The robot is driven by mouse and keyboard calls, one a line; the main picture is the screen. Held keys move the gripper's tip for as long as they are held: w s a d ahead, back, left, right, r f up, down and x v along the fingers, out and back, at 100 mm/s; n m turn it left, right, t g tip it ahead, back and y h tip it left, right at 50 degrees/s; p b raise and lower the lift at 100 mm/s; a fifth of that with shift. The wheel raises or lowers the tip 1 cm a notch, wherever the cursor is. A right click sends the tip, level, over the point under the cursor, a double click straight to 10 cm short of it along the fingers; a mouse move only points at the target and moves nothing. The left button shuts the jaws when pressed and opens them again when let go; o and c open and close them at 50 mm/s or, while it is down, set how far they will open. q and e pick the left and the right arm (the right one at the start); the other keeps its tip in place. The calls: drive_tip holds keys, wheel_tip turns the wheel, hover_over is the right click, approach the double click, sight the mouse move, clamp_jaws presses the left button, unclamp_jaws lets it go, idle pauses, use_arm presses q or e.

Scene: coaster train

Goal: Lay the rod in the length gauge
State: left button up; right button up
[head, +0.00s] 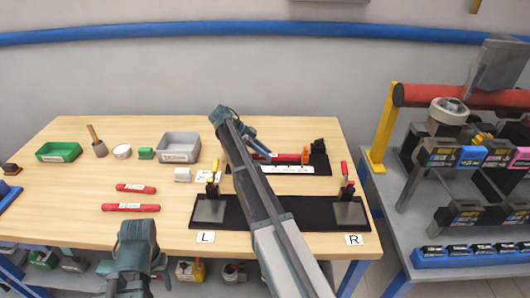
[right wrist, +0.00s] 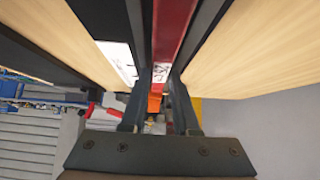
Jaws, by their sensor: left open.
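The red rod (head: 285,158) lies along the black length gauge (head: 322,164) at the back centre of the table. Its far end is near an orange block (head: 305,154). My right gripper (head: 262,147) reaches it from the left, partly hidden by my arm. In the right wrist view the red rod (right wrist: 176,25) runs between the two fingers of my right gripper (right wrist: 161,75), which look closed on its sides. I cannot tell whether the rod rests fully on the gauge. My left gripper (head: 138,284) is open and empty, low at the table's front edge.
Two other red rods (head: 135,188) (head: 130,208) lie on the left of the table. A black fixture (head: 290,208) with clamps stands in front, crossed by my right arm. A grey tray (head: 178,146) and green tray (head: 59,152) are at the back.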

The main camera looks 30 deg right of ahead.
drive_tip(key=p+v, duration=0.9)
drive_tip(key=v, duration=0.3)
drive_tip(key=shift+r, duration=0.5)
